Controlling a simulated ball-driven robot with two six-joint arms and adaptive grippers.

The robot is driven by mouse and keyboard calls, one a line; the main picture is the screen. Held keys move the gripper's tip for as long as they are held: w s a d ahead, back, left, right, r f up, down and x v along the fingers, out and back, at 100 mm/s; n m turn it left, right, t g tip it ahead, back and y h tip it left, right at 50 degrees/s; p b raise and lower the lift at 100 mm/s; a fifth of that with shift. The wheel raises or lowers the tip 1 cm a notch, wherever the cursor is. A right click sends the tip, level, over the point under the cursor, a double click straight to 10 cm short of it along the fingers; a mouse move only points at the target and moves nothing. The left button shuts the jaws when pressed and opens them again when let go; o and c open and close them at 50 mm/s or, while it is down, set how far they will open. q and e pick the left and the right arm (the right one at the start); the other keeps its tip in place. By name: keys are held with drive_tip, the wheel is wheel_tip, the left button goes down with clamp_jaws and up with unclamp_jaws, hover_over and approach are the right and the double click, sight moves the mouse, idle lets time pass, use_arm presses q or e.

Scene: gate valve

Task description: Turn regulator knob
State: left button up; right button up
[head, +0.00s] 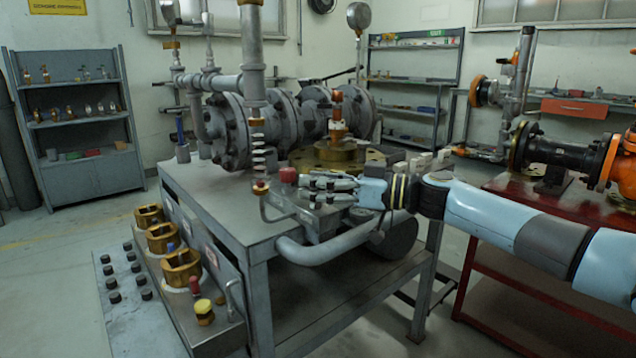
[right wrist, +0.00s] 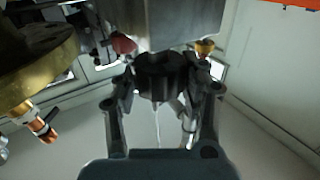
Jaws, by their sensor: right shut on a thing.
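My right gripper (head: 312,186) reaches in from the right, over the near edge of the grey workbench (head: 215,205). In the right wrist view its two fingers (right wrist: 162,88) are shut on a dark ribbed knob (right wrist: 160,70) under a grey metal block (right wrist: 180,22). In the head view the fingers hide the knob, so its turn angle cannot be told. A red knob (head: 289,174) sits just left of the fingertips and also shows in the right wrist view (right wrist: 123,45), apart from them. My left gripper is not in view.
A brass flange (head: 330,160) and grey pipework (head: 232,125) stand behind the gripper. A curved grey pipe (head: 320,248) runs below it. Brass fittings (head: 182,268) line the bench's left side. A red table (head: 500,195) with an orange valve (head: 603,160) is at right.

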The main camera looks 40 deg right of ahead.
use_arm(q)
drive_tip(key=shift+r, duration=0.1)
use_arm(e)
drive_tip(key=shift+m+h, duration=0.3)
drive_tip(key=shift+h, duration=0.1)
